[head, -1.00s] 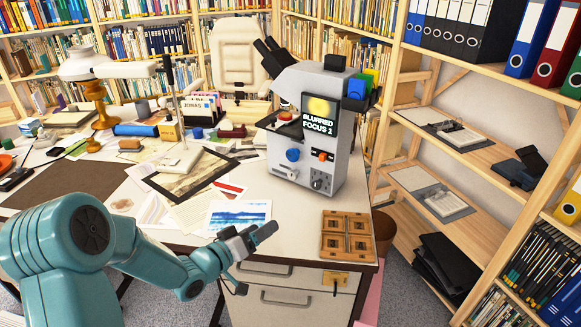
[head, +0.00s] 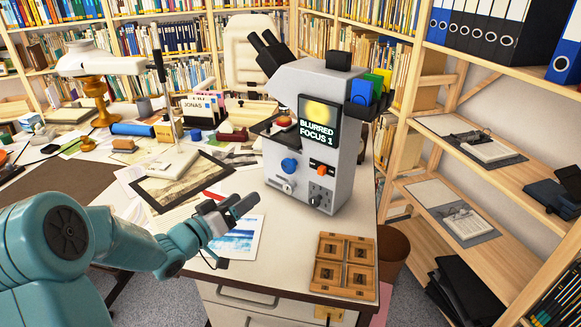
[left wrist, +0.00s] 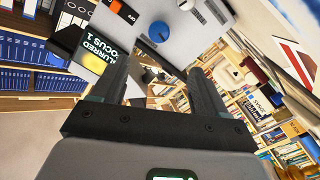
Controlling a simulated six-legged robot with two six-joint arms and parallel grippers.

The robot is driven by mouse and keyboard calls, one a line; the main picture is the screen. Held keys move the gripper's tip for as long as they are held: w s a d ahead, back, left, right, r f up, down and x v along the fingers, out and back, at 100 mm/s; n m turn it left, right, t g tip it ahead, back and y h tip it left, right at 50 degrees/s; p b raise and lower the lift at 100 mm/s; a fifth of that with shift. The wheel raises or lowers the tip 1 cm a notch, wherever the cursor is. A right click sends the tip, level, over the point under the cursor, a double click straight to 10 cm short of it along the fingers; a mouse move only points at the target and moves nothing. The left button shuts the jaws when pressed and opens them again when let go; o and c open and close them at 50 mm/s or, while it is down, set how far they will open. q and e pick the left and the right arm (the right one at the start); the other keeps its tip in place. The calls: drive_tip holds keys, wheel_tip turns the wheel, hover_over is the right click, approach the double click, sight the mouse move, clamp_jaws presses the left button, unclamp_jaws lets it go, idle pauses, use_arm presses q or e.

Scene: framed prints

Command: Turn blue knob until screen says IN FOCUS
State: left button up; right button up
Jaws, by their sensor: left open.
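The blue knob (head: 289,165) is on the front of a grey microscope-like machine (head: 345,175) on the desk. The machine's screen (head: 318,122) reads "BLURRED FOCUS 1" under a yellow blurry disc. My left gripper (head: 238,204) is open and empty, in front of the machine and lower left of the knob, apart from it. In the left wrist view the blue knob (left wrist: 159,32) shows beyond the open fingers (left wrist: 160,75), and the screen (left wrist: 90,52) appears turned over. My right gripper is not in view.
An orange switch (head: 322,168) and a small silver knob (head: 287,188) are near the blue knob. A wooden box with compartments (head: 343,265) lies at the desk's front right corner. Prints and papers (head: 184,178) cover the desk left of the machine.

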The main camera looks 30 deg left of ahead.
sight(287, 167)
use_arm(q)
drive_tip(key=w, duration=0.5)
drive_tip(key=w+d, duration=0.1)
drive_tip(key=w, duration=1)
drive_tip(key=shift+d+r, duration=0.1)
drive_tip(key=shift+d, duration=0.15)
drive_tip(key=c, duration=1.1)
